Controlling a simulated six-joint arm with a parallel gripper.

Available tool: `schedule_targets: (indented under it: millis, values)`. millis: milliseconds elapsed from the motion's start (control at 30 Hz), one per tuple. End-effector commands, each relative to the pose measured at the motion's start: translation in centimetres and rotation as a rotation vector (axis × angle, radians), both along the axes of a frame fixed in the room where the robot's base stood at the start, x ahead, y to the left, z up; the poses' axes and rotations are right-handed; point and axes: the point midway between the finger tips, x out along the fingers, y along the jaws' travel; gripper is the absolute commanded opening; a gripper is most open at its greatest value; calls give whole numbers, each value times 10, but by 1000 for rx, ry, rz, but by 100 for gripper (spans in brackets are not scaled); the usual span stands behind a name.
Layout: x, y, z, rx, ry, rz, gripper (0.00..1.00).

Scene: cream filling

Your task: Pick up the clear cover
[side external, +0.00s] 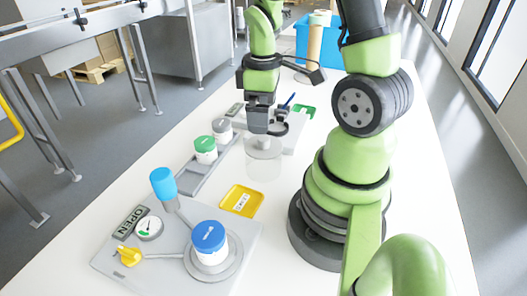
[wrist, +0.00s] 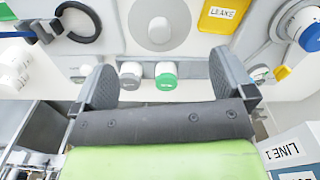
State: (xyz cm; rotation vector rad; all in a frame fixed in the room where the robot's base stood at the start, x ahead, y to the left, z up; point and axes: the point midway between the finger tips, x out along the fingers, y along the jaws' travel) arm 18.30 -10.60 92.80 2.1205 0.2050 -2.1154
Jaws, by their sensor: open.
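The clear cover (side external: 264,165) is a see-through cylinder standing upright on the white table, left of my arm's base. Its round pale top (wrist: 160,20) with a knob in the middle shows at the top centre of the wrist view. My gripper (side external: 260,132) points down just above the cover. In the wrist view my gripper (wrist: 160,64) has its fingers wide apart with nothing between them. The cover's knob lies beyond the fingertips there. In the side view the fingertips overlap the cover's top, so I cannot tell the exact gap.
A yellow tray (side external: 236,208) lies in front of the cover. A green-lidded jar (side external: 205,151) and a grey-lidded jar (side external: 222,132) stand left in a grey rack. A blue-lidded jar (side external: 209,243) stands on a plate with a blue-handled lever (side external: 163,184). A blue crate (side external: 303,42) is behind.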

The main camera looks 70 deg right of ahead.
Motion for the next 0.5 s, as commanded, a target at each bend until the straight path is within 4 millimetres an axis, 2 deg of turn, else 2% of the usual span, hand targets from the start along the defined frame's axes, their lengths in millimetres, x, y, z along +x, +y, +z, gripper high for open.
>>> schedule_targets:
  millis: [233, 500]
  values:
    - [-2, 0, -33, 5, 9, 2, 100]
    - [-2, 0, -50, 4, 6, 0, 100]
